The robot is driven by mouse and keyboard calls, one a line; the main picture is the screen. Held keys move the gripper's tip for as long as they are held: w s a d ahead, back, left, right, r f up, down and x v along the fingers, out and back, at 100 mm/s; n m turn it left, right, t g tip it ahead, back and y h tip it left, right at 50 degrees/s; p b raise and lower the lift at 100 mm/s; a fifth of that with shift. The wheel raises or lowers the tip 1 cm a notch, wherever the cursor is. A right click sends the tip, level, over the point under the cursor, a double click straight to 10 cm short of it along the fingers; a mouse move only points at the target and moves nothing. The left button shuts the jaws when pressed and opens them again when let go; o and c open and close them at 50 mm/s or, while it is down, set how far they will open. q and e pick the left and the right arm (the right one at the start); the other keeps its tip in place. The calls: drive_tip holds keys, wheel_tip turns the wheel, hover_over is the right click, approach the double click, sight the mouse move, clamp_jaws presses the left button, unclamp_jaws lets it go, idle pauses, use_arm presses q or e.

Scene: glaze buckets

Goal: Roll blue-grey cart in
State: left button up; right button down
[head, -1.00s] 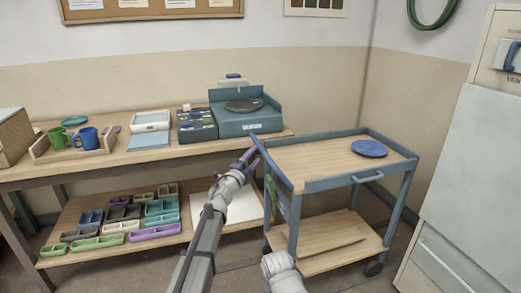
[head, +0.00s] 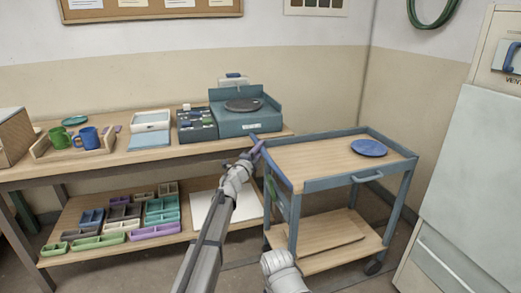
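The blue-grey cart (head: 335,183) stands at the right, by the end of the workbench. It has a wooden top, a lower wooden shelf and dark wheels. A blue-grey bar (head: 271,165) runs along its left side. A blue round plate (head: 369,148) lies on its top. My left gripper (head: 254,153) is at the far part of that side bar, overlapping it in view. Its fingers are too small and covered to tell whether they are closed on the bar.
The wooden workbench (head: 100,168) carries mugs, a scale-like blue device (head: 248,120) and a paint box. Small trays fill its lower shelf. A pale cabinet (head: 470,180) stands close to the cart's right. A wall is behind; some floor shows in front.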

use_arm(q)
clamp_jaws()
idle(0.9)
